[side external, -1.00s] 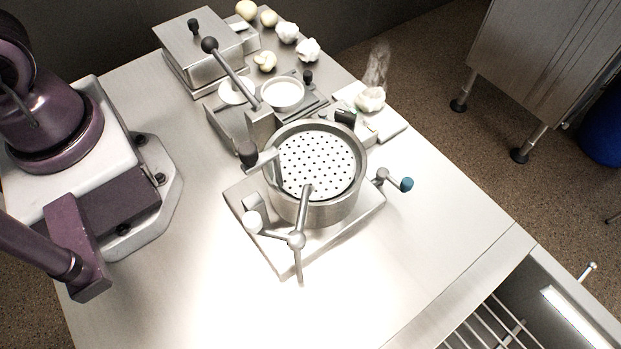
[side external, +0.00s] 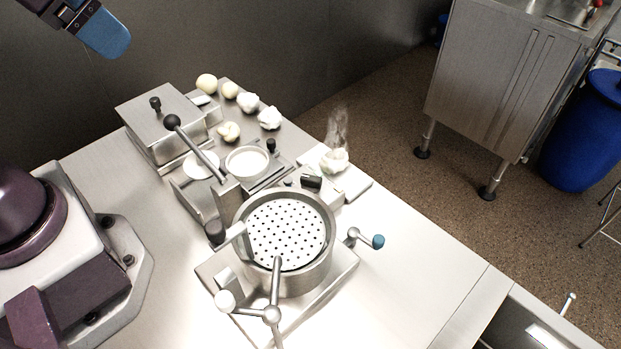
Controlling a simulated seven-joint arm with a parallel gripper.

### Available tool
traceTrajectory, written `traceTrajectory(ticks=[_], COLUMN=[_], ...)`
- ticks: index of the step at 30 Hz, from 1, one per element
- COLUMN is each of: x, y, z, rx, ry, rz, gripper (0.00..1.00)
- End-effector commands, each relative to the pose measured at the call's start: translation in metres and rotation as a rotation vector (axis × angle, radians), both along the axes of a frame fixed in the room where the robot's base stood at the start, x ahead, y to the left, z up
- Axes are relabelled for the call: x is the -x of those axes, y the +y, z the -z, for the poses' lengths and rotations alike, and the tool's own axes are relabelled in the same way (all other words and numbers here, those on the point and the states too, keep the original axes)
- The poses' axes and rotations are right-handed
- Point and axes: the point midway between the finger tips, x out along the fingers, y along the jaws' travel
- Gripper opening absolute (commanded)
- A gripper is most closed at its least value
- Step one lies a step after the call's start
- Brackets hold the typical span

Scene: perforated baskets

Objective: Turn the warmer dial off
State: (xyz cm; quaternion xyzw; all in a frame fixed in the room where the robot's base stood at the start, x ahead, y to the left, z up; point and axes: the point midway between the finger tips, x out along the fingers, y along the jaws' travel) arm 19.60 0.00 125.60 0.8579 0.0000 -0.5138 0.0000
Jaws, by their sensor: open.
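A small dark dial-like knob (side external: 311,182) sits behind the round perforated basket, beside the pale warmer plate (side external: 358,187). I cannot read its setting. A white bun (side external: 334,160) rests on the plate, with steam rising from it. My gripper (side external: 106,36) appears as a blue end part at the upper left edge, high above and far from the knob. It is open, with nothing seen in it; its fingers are hard to make out.
The perforated basket (side external: 326,228) stands in a metal base with a three-armed handle (side external: 271,314) in front and a blue-tipped lever (side external: 377,241) at right. The right counter is clear.

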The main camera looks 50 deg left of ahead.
Motion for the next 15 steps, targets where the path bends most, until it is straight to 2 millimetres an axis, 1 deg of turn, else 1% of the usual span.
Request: traceTrajectory(ticks=[1, 2, 3, 5, 6, 8, 11, 15], x=[0.000, 0.000, -0.001, -0.003, -0.006, -0.014, -0.034, -0.067], y=[-0.001, -0.002, -0.004, -0.007, -0.010, -0.015, -0.027, -0.047], z=[0.000, 0.000, 0.003, 0.011, 0.016, 0.024, 0.036, 0.057], rx=[0.000, 0.000, 0.000, 0.000, 0.001, 0.003, 0.006, -0.013], ry=[0.000, 0.003, 0.017, 0.056, 0.088, 0.140, 0.231, 0.337], rz=[0.002, 0.009, 0.019, 0.035, 0.049, 0.073, 0.119, 0.220], gripper=[0.74, 0.67, 0.58, 0.44, 0.43, 0.43, 0.43, 0.43])
